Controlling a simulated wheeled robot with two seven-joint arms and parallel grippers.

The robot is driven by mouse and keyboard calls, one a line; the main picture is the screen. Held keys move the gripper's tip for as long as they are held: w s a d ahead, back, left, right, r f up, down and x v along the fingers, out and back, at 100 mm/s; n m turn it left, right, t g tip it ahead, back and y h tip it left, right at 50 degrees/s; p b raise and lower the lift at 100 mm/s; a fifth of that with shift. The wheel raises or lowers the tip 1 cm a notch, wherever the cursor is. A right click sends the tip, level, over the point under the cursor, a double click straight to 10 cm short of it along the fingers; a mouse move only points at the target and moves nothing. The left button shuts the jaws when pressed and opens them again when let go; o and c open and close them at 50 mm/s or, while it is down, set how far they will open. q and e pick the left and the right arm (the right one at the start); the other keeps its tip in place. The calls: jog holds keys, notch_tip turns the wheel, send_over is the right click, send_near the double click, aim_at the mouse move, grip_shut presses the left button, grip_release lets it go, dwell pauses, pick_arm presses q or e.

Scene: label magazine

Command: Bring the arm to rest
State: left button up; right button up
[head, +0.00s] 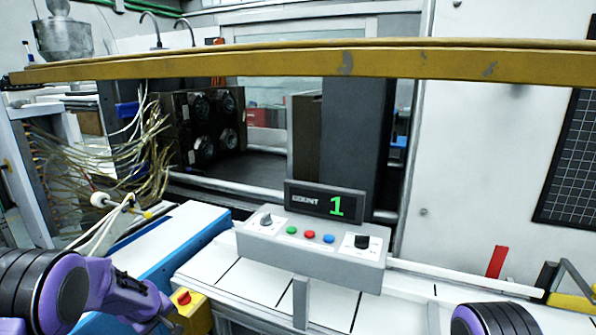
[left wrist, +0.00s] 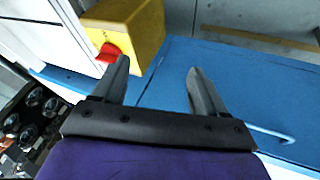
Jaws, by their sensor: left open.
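My left arm comes in at the lower left of the head view, purple and black. Its gripper (head: 158,314) is low by the yellow box, and its fingertips are hard to make out there. In the left wrist view the left gripper (left wrist: 158,70) has two grey fingers spread apart with nothing between them. Below and beyond the fingers is a blue surface (left wrist: 250,90). Of my right arm only a black and purple link shows at the bottom right of the head view; its gripper is out of the picture.
A yellow box with a red knob (head: 188,306) stands close to the left gripper; the box also shows in the left wrist view (left wrist: 135,28). A grey control panel (head: 310,248) with a display reading 1 stands mid-scene. A yellow bar (head: 300,64) crosses above.

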pick_arm(q)
jog(key=s+d+f+m+y+b, duration=0.1)
jog(key=s+d+f+m+y, duration=0.15)
jog(key=s+f, duration=1.25)
jog(key=s+d+f+m+g, duration=0.1)
jog(key=s+d, duration=0.1)
jog(key=s, duration=1.1)
jog(key=s+d+f+g+b, duration=0.1)
jog(key=s+d, duration=0.1)
jog(key=s, duration=1.1)
jog(key=shift+s+d+f+m+h+b, duration=0.25)
jog(key=shift+d+f+m+h+b, duration=0.05)
jog(key=shift+d+f+m+h, duration=0.1)
